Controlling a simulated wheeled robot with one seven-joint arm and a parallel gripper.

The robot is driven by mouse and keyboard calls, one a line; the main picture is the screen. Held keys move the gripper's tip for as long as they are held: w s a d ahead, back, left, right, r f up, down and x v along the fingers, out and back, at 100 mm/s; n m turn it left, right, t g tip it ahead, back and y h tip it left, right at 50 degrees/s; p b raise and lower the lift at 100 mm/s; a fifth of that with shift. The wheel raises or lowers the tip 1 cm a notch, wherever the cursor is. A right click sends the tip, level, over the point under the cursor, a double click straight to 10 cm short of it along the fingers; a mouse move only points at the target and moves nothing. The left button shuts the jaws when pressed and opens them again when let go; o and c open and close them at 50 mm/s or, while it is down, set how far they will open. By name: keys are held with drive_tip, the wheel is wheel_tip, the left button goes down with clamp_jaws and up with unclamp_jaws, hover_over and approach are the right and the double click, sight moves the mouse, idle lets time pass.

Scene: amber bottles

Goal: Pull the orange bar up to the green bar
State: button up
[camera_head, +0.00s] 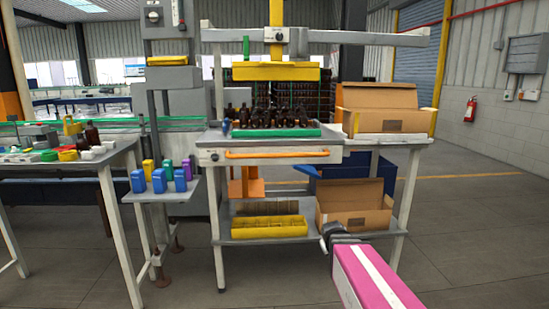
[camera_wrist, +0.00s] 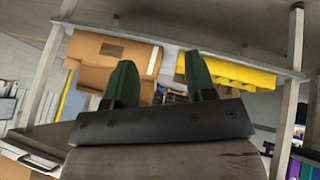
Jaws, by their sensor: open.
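The orange bar (camera_head: 277,154) is a horizontal handle across the grey front of the workbench's upper part, below the bottles. A short upright green bar (camera_head: 246,48) stands above the left end of the yellow press beam. A green strip (camera_head: 300,133) also runs along the front of the bottles. My gripper shows in the wrist view with two green fingers (camera_wrist: 160,80), apart and with nothing between them. In the head view its dark end (camera_head: 330,232) is low and right of the orange bar, clear of it. I cannot make out the orange bar in the wrist view.
Amber bottles (camera_head: 270,116) crowd the bench top. A yellow bin (camera_head: 270,227) and an open cardboard box (camera_head: 352,204) sit on the lower shelf; another box (camera_head: 380,107) is at right. Blue containers (camera_head: 159,181) stand on a side table. Floor in front is clear.

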drive_tip(key=w+a+r+n+t, duration=0.3)
drive_tip(key=w+r+n+t, duration=0.15)
drive_tip(key=w+r, duration=0.35)
drive_tip(key=n+t+y, duration=0.7)
drive_tip(key=n+y, duration=0.5)
drive_tip(key=n, duration=0.5)
approach(274, 156)
drive_tip(key=shift+m, duration=0.35)
drive_tip(key=x, duration=1.1)
drive_tip(key=shift+w+d+f, duration=0.1)
drive_tip(key=shift+d+f, duration=0.1)
clamp_jaws()
